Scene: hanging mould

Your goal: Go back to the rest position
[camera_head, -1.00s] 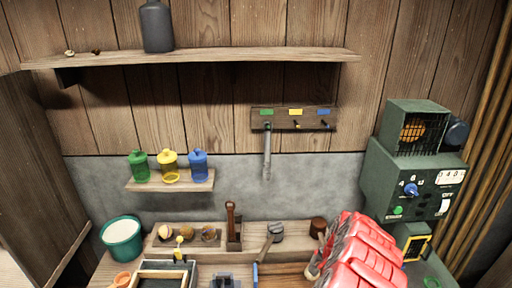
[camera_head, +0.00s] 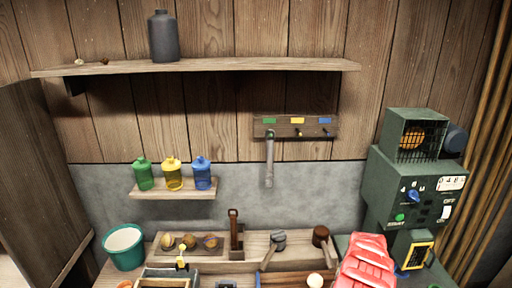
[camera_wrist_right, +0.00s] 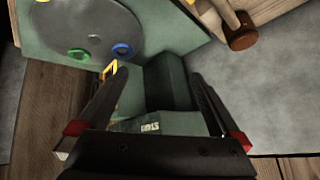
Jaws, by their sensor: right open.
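My right arm (camera_head: 365,265) shows red at the lower right of the head view, in front of the bench. Its gripper shows in the right wrist view (camera_wrist_right: 158,74), with two dark fingers spread apart and nothing between them. Below it in that view is green machinery with a yellow frame. My left gripper is not in view. A grey mould (camera_head: 269,165) hangs straight down from the peg under the green label on the wall rack (camera_head: 297,132).
A green machine (camera_head: 405,190) stands at the right. Green, yellow and blue bottles (camera_head: 173,175) stand on a small shelf. A dark bottle (camera_head: 163,38) stands on the upper shelf (camera_head: 220,66). The bench holds a teal bucket (camera_head: 123,248), a hammer (camera_head: 276,240) and a mallet (camera_head: 321,237).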

